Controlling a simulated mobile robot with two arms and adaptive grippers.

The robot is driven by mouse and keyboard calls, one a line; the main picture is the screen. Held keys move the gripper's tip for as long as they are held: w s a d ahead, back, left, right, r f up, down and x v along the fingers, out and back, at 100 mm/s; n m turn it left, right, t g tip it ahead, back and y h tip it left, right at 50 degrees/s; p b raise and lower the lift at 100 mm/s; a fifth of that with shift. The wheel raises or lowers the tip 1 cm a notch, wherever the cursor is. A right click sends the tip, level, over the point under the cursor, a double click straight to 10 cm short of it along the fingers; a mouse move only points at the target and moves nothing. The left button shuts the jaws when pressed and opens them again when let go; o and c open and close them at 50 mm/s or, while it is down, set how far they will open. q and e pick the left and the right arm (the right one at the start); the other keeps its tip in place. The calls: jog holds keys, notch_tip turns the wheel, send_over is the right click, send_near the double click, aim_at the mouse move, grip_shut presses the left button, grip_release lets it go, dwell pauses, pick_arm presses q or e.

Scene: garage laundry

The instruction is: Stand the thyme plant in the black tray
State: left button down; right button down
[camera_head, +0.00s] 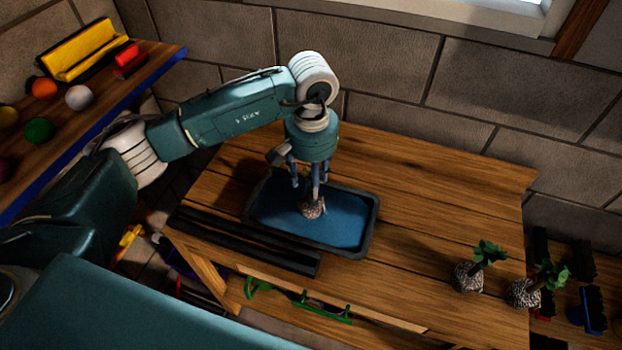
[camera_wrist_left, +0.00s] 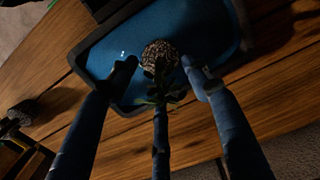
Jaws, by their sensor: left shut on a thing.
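The black tray (camera_head: 370,226) has a blue inside and lies on the wooden table; its rim also shows in the left wrist view (camera_wrist_left: 76,58). My left gripper (camera_head: 309,190) points down over the tray. Its fingers are shut on a small plant, taken as the thyme plant (camera_head: 312,209), with a speckled round root ball and green leaves. The plant shows between the fingers in the left wrist view (camera_wrist_left: 160,56). Its root ball is over the blue inside; I cannot tell whether it touches the bottom. The gripper hides most of the leaves in the head view. My right gripper is not in view.
Two similar plants (camera_head: 468,276) (camera_head: 524,293) stand at the table's right end. Dark bars (camera_head: 250,243) lie along the tray's front side. A shelf (camera_head: 120,95) with balls and a yellow item is at the left.

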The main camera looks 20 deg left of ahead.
pick_arm(q)
jog(key=shift+f, duration=0.1)
jog(key=c, duration=1.1)
grip_release()
jog(key=shift+o, duration=1.3)
jog(key=shift+r, duration=0.5)
notch_tip(320, 180, up, 11)
jog(key=b, duration=0.3)
jog(key=shift+d+f+b, duration=0.1)
jog(key=shift+f+b, duration=0.1)
jog(key=shift+b, duration=0.1)
jog(key=shift+r, duration=0.4)
